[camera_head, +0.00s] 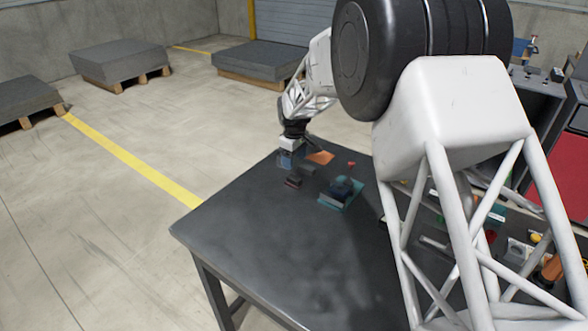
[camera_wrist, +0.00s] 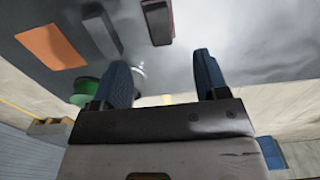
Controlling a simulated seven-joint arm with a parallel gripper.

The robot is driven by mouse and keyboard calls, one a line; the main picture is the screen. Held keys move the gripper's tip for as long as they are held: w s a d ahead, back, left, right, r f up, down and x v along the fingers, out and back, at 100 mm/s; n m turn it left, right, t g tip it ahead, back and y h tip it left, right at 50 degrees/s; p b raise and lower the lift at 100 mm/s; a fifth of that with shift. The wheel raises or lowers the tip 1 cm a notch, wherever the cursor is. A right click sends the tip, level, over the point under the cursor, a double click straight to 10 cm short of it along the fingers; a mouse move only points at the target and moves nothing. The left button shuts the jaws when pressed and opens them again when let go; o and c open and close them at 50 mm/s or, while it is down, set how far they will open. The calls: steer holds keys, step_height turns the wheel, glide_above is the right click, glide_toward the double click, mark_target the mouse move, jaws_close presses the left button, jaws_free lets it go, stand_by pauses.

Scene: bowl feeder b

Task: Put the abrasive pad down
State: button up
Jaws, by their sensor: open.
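My gripper (camera_head: 287,160) is over the far left end of the dark table, low near its surface. In the wrist view its two blue fingers (camera_wrist: 161,62) are spread apart with nothing held between them. A dark grey block (camera_wrist: 100,30) lies just beyond the left fingertip; in the head view it is a small dark shape (camera_head: 308,170). A second dark block with a reddish side (camera_wrist: 157,22) lies ahead of the gap between the fingers; it also shows in the head view (camera_head: 292,182). I cannot tell surely which is the abrasive pad.
A flat orange sheet (camera_wrist: 50,46) lies beyond the grey block. A green round thing (camera_wrist: 86,90) is partly hidden by the left finger. A teal tray (camera_head: 329,203) holding a dark object stands to the right. The table's near left part (camera_head: 235,225) is clear.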

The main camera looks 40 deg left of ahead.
steer(key=shift+r, duration=1.5)
steer(key=w+d+r+m, duration=0.1)
steer(key=d+r+m, duration=0.1)
steer(key=d+r, duration=0.6)
steer(key=w+d+r+m, duration=0.1)
steer(key=d+r+m, duration=0.15)
steer(key=d, duration=0.95)
steer(key=s+d+r+m+t, duration=0.1)
steer(key=s+d+r+m, duration=0.2)
steer(key=d, duration=0.8)
steer(key=s+d+r+m, duration=0.1)
steer(key=s+d+r, duration=0.2)
steer(key=d+r, duration=0.5)
steer(key=s+d+m, duration=0.2)
steer(key=s+d, duration=0.4)
steer(key=d, duration=0.4)
steer(key=s+d+m, duration=0.2)
steer(key=s+d, duration=0.4)
steer(key=d, duration=0.3)
steer(key=s+d+f+m, duration=0.2)
steer(key=s+d, duration=0.4)
steer(key=s, duration=0.3)
steer(key=s+d+f+m+t, duration=0.1)
steer(key=s+d+f+m, duration=0.1)
steer(key=s+d, duration=0.4)
steer(key=s+m, duration=0.1)
steer(key=s, duration=0.3)
steer(key=shift+d+f+m+t, duration=0.25)
steer(key=shift+m+t, duration=0.05)
steer(key=shift+m, duration=0.05)
